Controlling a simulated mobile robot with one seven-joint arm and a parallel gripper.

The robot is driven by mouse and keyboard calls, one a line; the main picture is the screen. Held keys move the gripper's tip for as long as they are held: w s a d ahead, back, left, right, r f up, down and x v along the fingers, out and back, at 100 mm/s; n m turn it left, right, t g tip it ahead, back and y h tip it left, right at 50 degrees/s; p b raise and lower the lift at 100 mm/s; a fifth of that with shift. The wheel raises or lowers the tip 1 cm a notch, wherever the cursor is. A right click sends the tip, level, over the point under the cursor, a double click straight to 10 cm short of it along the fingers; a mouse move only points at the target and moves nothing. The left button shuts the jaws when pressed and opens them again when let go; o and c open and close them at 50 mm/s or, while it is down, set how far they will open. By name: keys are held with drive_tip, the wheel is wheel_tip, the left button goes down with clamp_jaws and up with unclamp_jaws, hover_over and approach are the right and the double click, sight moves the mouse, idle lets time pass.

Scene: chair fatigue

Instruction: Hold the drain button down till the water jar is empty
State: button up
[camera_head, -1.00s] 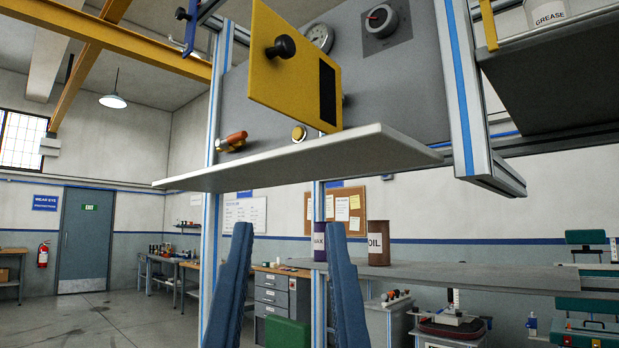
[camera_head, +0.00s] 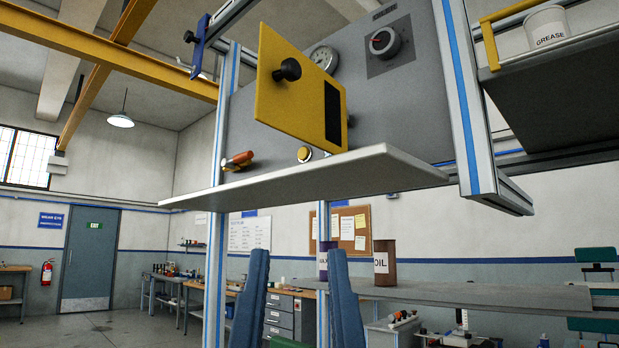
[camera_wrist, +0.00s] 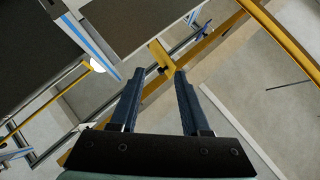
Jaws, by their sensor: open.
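A round yellow button (camera_head: 304,153) with a pale rim sits low on the grey panel, just above the shelf; no label on it can be read, so I cannot tell whether it is the drain button. A yellow plate (camera_head: 285,88) with a black knob stands swung out in front of the panel, partly above the button. I cannot make out a water jar in either view. My gripper (camera_head: 299,253) is open and empty, its blue fingers pointing up below the shelf, apart from the button in the picture. The wrist view shows the open fingers (camera_wrist: 160,73) too.
The pale shelf (camera_head: 300,182) juts out between my fingers and the panel in the picture. An orange-handled valve (camera_head: 238,160), a gauge (camera_head: 324,58) and a dial (camera_head: 383,42) are on the panel. An oil can (camera_head: 384,263) stands on a lower bench. A grease tub (camera_head: 546,27) stands upper right.

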clamp_jaws()
idle(1.4)
